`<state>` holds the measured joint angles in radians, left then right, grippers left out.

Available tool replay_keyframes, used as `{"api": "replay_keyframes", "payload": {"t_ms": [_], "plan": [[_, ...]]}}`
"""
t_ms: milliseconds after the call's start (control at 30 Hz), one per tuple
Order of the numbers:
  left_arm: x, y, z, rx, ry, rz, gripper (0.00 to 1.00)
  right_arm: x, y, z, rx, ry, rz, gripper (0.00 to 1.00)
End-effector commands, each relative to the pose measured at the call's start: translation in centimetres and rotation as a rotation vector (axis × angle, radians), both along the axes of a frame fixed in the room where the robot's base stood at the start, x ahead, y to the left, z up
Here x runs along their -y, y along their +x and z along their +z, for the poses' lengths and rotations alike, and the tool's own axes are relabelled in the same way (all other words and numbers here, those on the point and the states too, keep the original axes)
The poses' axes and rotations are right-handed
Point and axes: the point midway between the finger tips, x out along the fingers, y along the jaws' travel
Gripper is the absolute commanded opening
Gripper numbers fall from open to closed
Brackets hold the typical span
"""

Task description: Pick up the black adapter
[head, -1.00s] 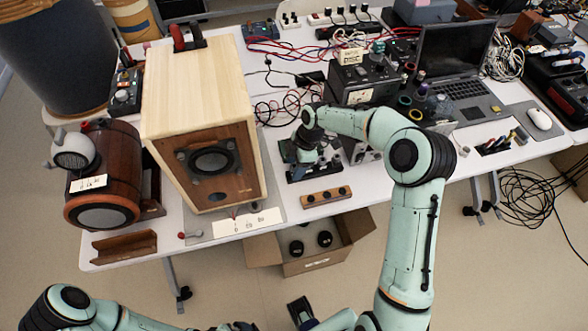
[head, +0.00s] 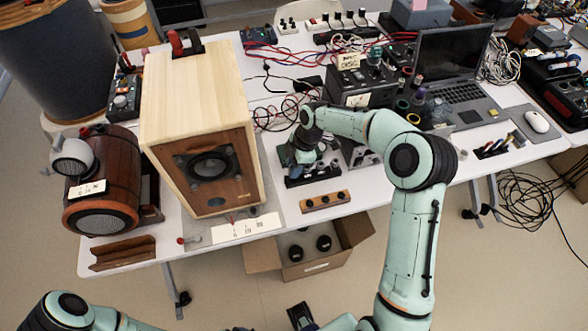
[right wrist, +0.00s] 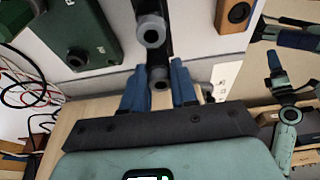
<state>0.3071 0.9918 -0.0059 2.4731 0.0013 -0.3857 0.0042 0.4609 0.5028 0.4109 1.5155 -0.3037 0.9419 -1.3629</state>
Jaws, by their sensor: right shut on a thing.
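My right gripper (head: 303,166) is low over the table, right of the wooden speaker. Its two blue fingers show in the right wrist view (right wrist: 157,72) and are shut on a dark round piece between them, which looks like the black adapter (right wrist: 160,79). The head view hides that piece behind the gripper. A narrow black rack (head: 324,174) sits right under the gripper. A second grey-rimmed round piece (right wrist: 152,31) stands on it, apart from the fingers. I cannot tell whether the held piece is clear of the rack.
The wooden speaker (head: 205,120) stands close on the left. A wooden strip with dark holes (head: 325,201) lies in front of the rack. A black instrument box (head: 362,85) and cables (head: 275,112) are behind. An open cardboard box (head: 317,262) is below the table's front edge.

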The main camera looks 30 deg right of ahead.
Motion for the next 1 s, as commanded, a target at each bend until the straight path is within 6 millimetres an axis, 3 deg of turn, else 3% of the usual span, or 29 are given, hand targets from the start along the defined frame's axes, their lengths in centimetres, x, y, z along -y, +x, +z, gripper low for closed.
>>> {"api": "replay_keyframes", "payload": {"t_ms": [400,600,800,1000], "plan": [[0.0,0.5,1.1,0.006,0.0,0.0,1.0,0.0,0.1,11.2,0.005,-0.001,0.001,0.0],[0.0,0.8,1.8,0.009,0.0,0.0,1.0,0.0,0.0,15.6,0.002,-0.001,0.0,0.0],[0.0,1.0,2.2,0.011,-0.001,0.0,1.0,0.0,0.0,17.9,0.0,0.0,0.0,0.0],[0.0,1.0,2.3,0.011,-0.001,0.0,1.0,0.0,-0.1,18.3,-0.002,0.0,0.001,0.0]]}}
